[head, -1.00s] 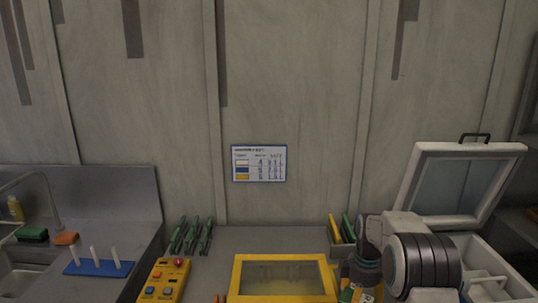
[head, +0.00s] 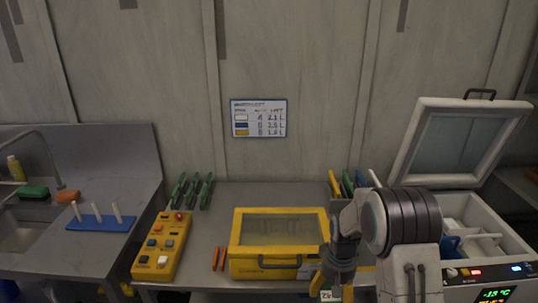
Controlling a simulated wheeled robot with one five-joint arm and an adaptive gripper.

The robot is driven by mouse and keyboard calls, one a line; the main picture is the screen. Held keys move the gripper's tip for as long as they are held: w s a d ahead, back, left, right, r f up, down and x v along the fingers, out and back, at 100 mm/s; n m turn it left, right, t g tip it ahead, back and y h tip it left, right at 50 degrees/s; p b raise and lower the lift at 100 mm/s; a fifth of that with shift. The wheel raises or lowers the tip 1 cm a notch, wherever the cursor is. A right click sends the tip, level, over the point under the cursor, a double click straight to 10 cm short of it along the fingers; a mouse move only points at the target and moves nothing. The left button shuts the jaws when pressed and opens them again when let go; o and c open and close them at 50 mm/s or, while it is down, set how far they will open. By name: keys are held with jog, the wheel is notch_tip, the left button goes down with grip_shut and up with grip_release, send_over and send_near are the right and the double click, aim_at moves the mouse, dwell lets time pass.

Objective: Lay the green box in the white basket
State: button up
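My gripper (head: 333,287) points down at the front edge of the bench, right of the yellow case, with its yellow fingers spread around a small thing. That thing has a white label and a green edge, and appears to be the green box (head: 330,296); the bottom of the picture cuts it off. The open white chest freezer (head: 518,245) stands at the right with its lid up. White dividers or a white basket (head: 484,238) show inside it, partly hidden by my arm. A blue item (head: 449,246) is beside them.
The yellow case (head: 278,227) with a window stands mid-bench. A yellow button box (head: 160,246), green racks (head: 192,190) and a blue peg board (head: 100,222) lie to the left. A holder with coloured items (head: 345,184) stands behind my arm. The back middle bench is clear.

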notch_tip(320, 180, down, 7)
jog(key=b, duration=0.5)
jog(key=shift+r, duration=0.2)
